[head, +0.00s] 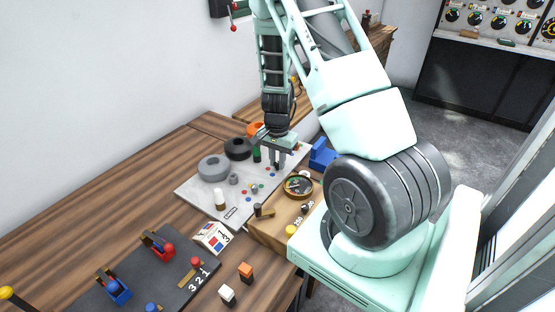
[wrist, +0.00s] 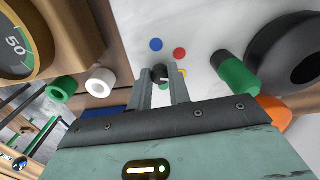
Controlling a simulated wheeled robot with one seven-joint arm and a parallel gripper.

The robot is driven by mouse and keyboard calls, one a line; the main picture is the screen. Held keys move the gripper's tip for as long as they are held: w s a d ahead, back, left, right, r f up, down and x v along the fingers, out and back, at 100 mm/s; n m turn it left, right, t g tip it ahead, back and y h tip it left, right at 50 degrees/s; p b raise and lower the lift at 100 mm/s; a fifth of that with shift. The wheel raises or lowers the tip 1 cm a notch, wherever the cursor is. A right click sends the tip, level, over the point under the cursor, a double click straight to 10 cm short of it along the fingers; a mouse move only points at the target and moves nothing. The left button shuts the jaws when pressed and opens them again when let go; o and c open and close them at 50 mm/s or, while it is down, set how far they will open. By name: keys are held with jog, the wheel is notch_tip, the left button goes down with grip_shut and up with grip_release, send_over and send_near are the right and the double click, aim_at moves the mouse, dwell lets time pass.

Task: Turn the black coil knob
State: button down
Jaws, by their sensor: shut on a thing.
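The black coil knob (wrist: 160,73) is a small dark round knob on the light panel (wrist: 206,38), ringed by coloured dots. In the wrist view it sits between the two fingertips of my gripper (wrist: 161,84), which is shut on it. In the head view my gripper (head: 278,163) points down at the far right part of the light panel (head: 202,194); the knob cannot be made out there behind the fingers. Blue, red and yellow dots show around the knob, partly covered by the fingers.
A green cylinder (wrist: 238,77) and a black coil ring (wrist: 290,42) stand right of my gripper in the wrist view. A round gauge (head: 298,186) sits on a wooden box (head: 266,234) close by.

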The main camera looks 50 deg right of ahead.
aim_at(277, 163)
jog(key=shift+m, duration=1.4)
jog(key=shift+w, duration=0.1)
jog(key=c, duration=1.3)
grip_release()
notch_tip(277, 163, up, 18)
jog(key=shift+f, duration=0.25)
